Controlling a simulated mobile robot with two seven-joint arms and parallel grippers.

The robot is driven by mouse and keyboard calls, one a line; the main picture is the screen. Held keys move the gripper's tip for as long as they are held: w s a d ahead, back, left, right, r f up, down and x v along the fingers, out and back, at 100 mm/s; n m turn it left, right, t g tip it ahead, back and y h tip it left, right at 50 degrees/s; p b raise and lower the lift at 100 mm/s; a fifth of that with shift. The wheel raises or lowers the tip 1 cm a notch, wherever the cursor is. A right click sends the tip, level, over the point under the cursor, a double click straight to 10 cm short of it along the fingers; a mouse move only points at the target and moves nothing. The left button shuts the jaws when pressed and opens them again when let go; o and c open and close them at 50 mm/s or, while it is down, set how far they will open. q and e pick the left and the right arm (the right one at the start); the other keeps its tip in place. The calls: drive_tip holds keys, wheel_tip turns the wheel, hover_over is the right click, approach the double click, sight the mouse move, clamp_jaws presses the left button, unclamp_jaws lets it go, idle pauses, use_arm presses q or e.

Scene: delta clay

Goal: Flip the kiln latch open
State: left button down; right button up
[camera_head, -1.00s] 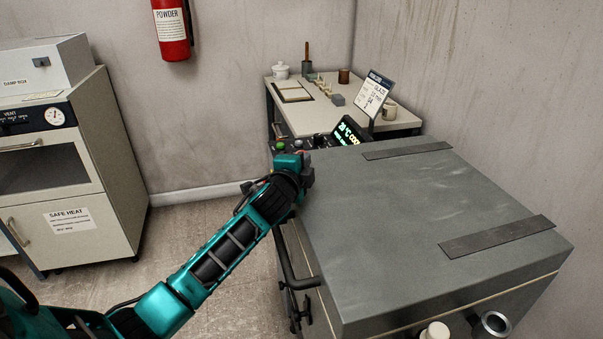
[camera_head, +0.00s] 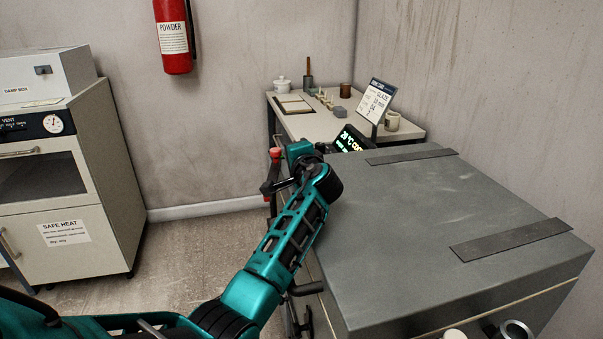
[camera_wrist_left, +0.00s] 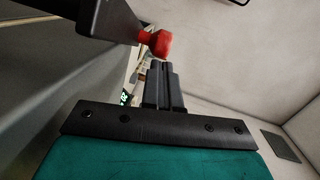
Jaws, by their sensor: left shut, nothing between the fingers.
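The kiln (camera_head: 420,215) is the large grey box at the right in the head view, its lid down. A dark lever with a red tip (camera_head: 275,153), which looks like the latch, shows at its far left corner beside my left wrist. In the left wrist view the red tip (camera_wrist_left: 155,42) hangs from a dark bar at the top. My left gripper (camera_wrist_left: 162,66) is shut and empty, its fingertips close below the red tip. I cannot tell whether they touch. In the head view my wrist hides the fingers. My right gripper is not in view.
A dark handle (camera_head: 306,288) sticks out from the kiln's front side. A lit display (camera_head: 352,140) stands at the kiln's far edge. Behind is a side table (camera_head: 325,125) with small items and a sign (camera_head: 376,100). A cabinet (camera_head: 90,215) stands at left, with open floor between.

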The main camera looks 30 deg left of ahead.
use_arm(q)
drive_tip(key=shift+a+n+g+y, duration=0.3)
drive_tip(key=shift+a, duration=0.8)
drive_tip(key=shift+s, duration=0.1)
drive_tip(key=p+v, duration=0.2)
drive_tip(key=v, duration=1)
drive_tip(key=shift+s+d, duration=0.3)
drive_tip(key=shift+d, duration=0.05)
